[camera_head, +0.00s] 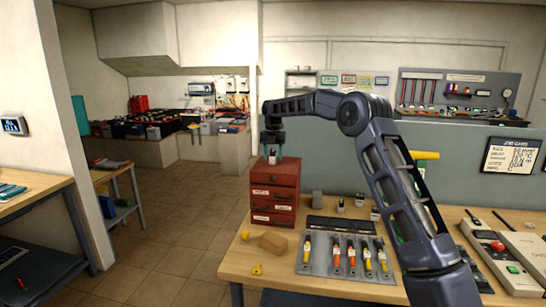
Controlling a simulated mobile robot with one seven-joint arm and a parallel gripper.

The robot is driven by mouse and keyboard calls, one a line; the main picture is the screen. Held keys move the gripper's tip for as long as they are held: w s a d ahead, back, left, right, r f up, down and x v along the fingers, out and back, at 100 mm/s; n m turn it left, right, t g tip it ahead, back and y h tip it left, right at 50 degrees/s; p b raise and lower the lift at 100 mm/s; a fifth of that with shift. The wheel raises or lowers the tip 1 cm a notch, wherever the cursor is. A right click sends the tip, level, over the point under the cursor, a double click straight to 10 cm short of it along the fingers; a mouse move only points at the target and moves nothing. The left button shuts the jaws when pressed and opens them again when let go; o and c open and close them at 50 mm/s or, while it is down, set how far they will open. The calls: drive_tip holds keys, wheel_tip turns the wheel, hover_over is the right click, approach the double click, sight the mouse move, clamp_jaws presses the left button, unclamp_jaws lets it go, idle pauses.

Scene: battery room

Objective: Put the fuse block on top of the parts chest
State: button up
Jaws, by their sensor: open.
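The parts chest (274,195) is a dark red box with several labelled drawers, standing at the left end of the wooden workbench. My gripper (272,153) points down over its top, with its fingers open. A small grey-and-white block (272,159), which looks like the fuse block, is between the fingertips at the top of the chest. It appears to rest on the chest top, but the fingers partly hide it and its contact is too small to see clearly.
The workbench (345,287) holds a tool mat (342,270) with several coloured-handled tools, a cardboard-brown block (273,242), yellow bits and small grey blocks beside the chest. A grey partition stands behind. Clear floor (175,255) lies to the left.

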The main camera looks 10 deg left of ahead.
sight(274, 151)
wheel_tip(274, 151, up, 12)
drive_tip(key=shift+f, duration=0.15)
drive_tip(key=s+d+r+m+t, duration=0.1)
drive_tip(key=s+d+r+m, duration=0.2)
drive_tip(key=s+d+m, duration=0.5)
drive_tip(key=s+d+r+m+t, duration=0.1)
drive_tip(key=s+d+r+m, duration=0.25)
drive_tip(key=d, duration=0.85)
drive_tip(key=s+d+r+m, duration=0.4)
drive_tip(key=s+d+m, duration=0.25)
drive_tip(key=d, duration=0.35)
drive_tip(key=s+d+f+m+t, duration=0.1)
drive_tip(key=s+d+f+m, duration=0.1)
drive_tip(key=s+d+m, duration=0.35)
drive_tip(key=s+d+f+m, duration=0.3)
drive_tip(key=s+d, duration=0.4)
drive_tip(key=s, duration=0.2)
drive_tip(key=s+d+f+m, duration=0.4)
drive_tip(key=s+f, duration=0.1)
drive_tip(key=s, duration=0.3)
drive_tip(key=s+d+f+m+t, duration=0.1)
drive_tip(key=s+d+f+m, duration=0.3)
drive_tip(key=s+f+m, duration=0.1)
drive_tip(key=s+f, duration=0.1)
drive_tip(key=s, duration=0.1)
drive_tip(key=shift+s+f+t, duration=0.25)
drive_tip(key=shift+s+t, duration=0.05)
drive_tip(key=shift+s, duration=0.05)
